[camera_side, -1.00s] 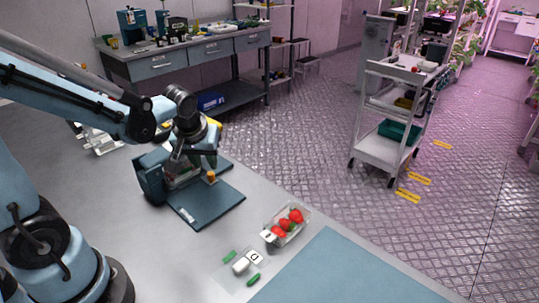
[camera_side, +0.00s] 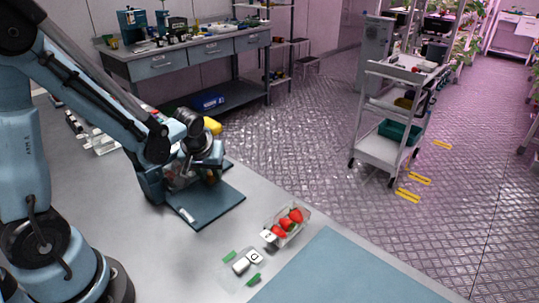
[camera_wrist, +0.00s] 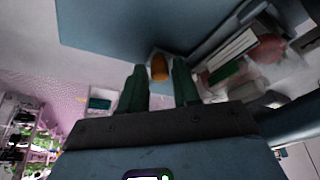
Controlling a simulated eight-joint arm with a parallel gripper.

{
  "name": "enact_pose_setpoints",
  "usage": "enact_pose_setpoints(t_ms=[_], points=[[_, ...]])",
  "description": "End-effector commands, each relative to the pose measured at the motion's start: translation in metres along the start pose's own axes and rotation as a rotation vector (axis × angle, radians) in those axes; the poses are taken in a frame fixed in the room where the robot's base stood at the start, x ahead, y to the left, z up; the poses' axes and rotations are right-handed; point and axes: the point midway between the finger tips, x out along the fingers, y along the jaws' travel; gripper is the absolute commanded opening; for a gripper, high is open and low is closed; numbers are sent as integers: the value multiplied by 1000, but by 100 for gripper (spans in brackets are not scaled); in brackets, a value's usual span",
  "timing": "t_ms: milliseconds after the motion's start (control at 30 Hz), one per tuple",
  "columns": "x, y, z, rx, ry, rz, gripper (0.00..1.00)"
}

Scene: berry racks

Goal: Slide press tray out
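The press is a blue machine (camera_side: 153,188) on a flat dark blue base plate (camera_side: 207,208); in the wrist view the plate (camera_wrist: 130,28) fills the top. An orange knob (camera_wrist: 159,68) stands at the press's front. My gripper (camera_wrist: 160,66) is open, its two dark green fingers on either side of the knob with a narrow gap to each; contact is not clear. In the side view my gripper (camera_side: 212,172) is low over the plate at the press's front and mostly covers the knob. The press tray itself is hidden behind my wrist.
A clear punnet of strawberries (camera_side: 287,226) stands right of the plate. Small green and white items (camera_side: 243,262) lie in front of it. A blue-grey mat (camera_side: 340,275) covers the front right. White racks (camera_side: 98,142) stand left of the press.

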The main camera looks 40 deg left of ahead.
Motion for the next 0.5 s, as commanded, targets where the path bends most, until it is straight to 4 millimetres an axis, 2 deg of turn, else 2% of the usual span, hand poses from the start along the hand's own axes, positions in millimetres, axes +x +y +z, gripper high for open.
enact_pose_setpoints(t_ms=[33,200,233,500], points=[[0,0,0,0,0,0,28],[0,0,0,0,0,0,2],[0,0,0,0,0,0,0],[0,0,0,0,0,0,0]])
